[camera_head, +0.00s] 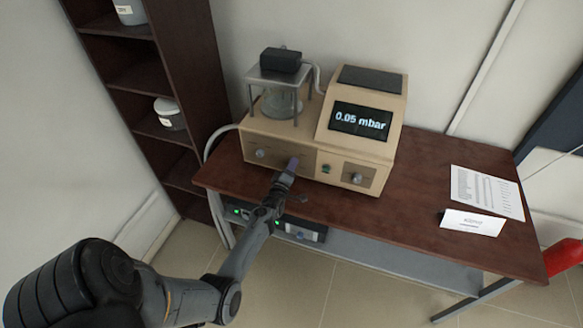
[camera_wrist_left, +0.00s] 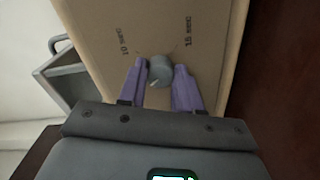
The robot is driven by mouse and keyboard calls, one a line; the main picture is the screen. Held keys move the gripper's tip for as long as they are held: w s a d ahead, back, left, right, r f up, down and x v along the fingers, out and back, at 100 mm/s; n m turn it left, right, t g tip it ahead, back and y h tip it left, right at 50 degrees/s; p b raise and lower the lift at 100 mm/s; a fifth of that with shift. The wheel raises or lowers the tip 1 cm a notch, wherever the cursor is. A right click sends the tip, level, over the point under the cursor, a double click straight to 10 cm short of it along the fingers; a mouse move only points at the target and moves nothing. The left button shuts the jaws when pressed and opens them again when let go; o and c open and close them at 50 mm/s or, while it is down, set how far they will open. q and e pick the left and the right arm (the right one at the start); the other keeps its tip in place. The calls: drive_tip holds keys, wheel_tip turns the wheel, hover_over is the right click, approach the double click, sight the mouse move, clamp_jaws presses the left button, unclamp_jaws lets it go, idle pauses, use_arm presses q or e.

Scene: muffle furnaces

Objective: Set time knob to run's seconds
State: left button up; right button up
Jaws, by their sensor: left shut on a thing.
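The time knob is a small grey cylinder (camera_wrist_left: 162,71) on a beige panel (camera_wrist_left: 95,30) in the left wrist view. Printed labels read "10 sec" (camera_wrist_left: 124,41) and "15 sec" (camera_wrist_left: 188,30). A light mark shows on the knob's lower left edge. My left gripper (camera_head: 293,164) reaches the front of the beige machine (camera_head: 285,135), and its purple fingers are shut on the knob, one on each side. In the head view the gripper hides this knob. My right gripper is not in view. The run sheet (camera_head: 487,191) lies on the table, its text too small to read.
The machine's screen (camera_head: 360,120) reads "0.05 mbar". Another knob (camera_head: 357,178) and a green button (camera_head: 326,169) are to the right, and a small knob (camera_head: 259,153) to the left. A folded card (camera_head: 472,222) stands on the brown table (camera_head: 415,200). A dark shelf (camera_head: 190,60) is at left.

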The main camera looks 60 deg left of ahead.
use_arm(q)
drive_tip(key=shift+s+a+r+m+p, duration=0.1)
drive_tip(key=shift+m+p, duration=0.5)
drive_tip(key=shift+m, duration=8)
drive_tip(key=shift+s+a+r+m+p, duration=0.1)
drive_tip(key=shift+m+p, duration=0.5)
drive_tip(key=shift+m, duration=8)
drive_tip(key=shift+f, duration=0.1)
drive_tip(key=o, duration=1)
drive_tip(key=shift+o, duration=0.2)
